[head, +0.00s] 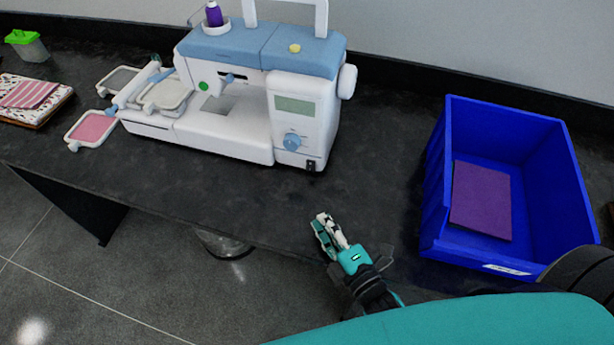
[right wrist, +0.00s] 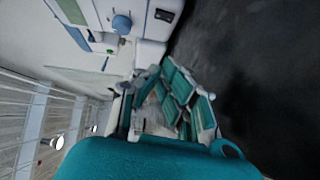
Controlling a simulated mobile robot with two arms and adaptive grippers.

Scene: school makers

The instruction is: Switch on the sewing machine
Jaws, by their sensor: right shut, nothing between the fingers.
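The sewing machine (head: 240,95), white with a blue top, stands on the dark table in the head view. Its front has a grey display, a blue dial (head: 292,141) and a small black switch (head: 311,165) low at the right corner. My right gripper (head: 325,222) is shut and empty, over the table's front edge, below and apart from the switch. In the right wrist view the gripper (right wrist: 165,80) points toward the machine, with the blue dial (right wrist: 121,24) and black switch (right wrist: 165,15) ahead of it. My left gripper is not in view.
A blue bin (head: 436,190) with a purple sheet (head: 481,200) stands at the right. Embroidery hoops (head: 91,129) lie left of the machine. A green-lidded cup (head: 27,45) is at the far left. The table (head: 375,150) is clear between machine and bin.

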